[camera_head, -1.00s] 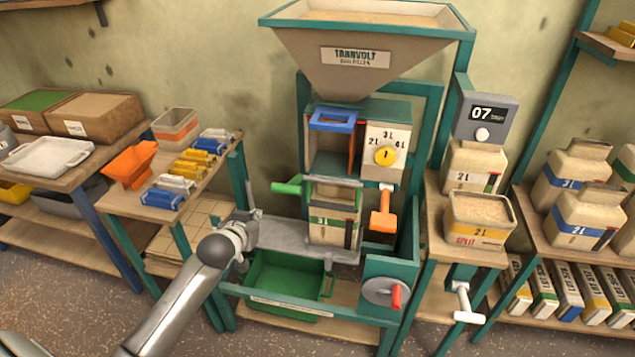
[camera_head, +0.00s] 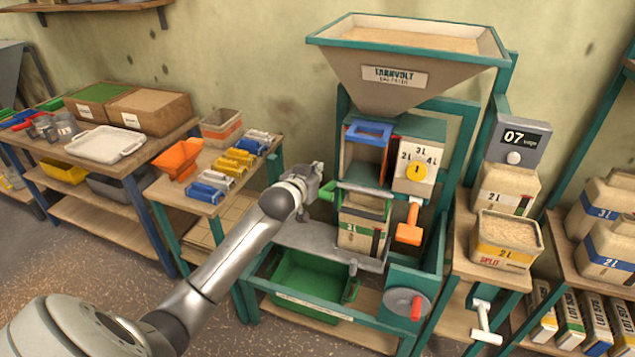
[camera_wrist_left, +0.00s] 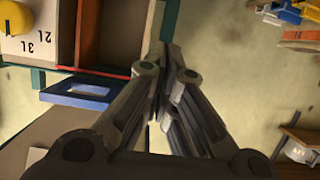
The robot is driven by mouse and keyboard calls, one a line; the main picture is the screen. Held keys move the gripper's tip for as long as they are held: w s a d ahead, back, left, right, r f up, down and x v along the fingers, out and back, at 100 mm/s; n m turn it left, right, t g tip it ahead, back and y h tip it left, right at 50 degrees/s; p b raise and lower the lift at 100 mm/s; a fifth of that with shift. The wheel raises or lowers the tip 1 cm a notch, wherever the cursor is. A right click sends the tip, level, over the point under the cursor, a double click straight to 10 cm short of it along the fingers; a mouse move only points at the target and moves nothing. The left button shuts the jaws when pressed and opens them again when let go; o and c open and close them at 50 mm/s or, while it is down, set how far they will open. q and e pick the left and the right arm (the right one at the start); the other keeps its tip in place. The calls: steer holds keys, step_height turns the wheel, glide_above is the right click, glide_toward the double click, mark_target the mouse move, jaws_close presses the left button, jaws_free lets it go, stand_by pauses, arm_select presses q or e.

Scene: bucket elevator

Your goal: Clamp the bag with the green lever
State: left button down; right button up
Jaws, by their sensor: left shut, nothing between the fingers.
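The bag (camera_head: 362,228), tan with a green band and a 3L label, stands upright on the grey shelf under the filler's spout. The green lever (camera_head: 328,191) sticks out to the left of the spout, above the bag. Part of it is hidden behind my left gripper (camera_head: 318,172). That gripper is shut and empty, just left of the lever and level with it or slightly above. I cannot tell whether they touch. In the left wrist view the closed fingers (camera_wrist_left: 165,68) point at the wall, beside the blue frame (camera_wrist_left: 85,95). My right gripper is not in view.
An orange lever (camera_head: 411,225) hangs right of the bag, below the yellow dial (camera_head: 416,173). A green bin (camera_head: 308,283) and a red-handled wheel (camera_head: 406,303) are below. A side table (camera_head: 205,195) with an orange scoop and small bars stands left of the filler.

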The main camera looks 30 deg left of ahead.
arm_select(q)
steer(key=shift+w+a+f, duration=0.2)
steer(key=shift+w+f, duration=0.45)
steer(key=shift+w, duration=0.25)
steer(key=shift+s+f+p, duration=0.15)
steer(key=shift+f+p, duration=0.15)
steer(key=shift+f, duration=0.55)
steer(key=shift+s+f+p, duration=0.1)
steer(key=shift+f+p, duration=0.15)
steer(key=shift+f, duration=0.6)
steer(key=s+d+f+t+b, duration=0.1)
steer(key=s+f+t+b, duration=0.1)
steer(key=f+b, duration=0.9)
steer(key=shift+s+t+y+b, duration=0.4)
steer(key=shift+s, duration=0.3)
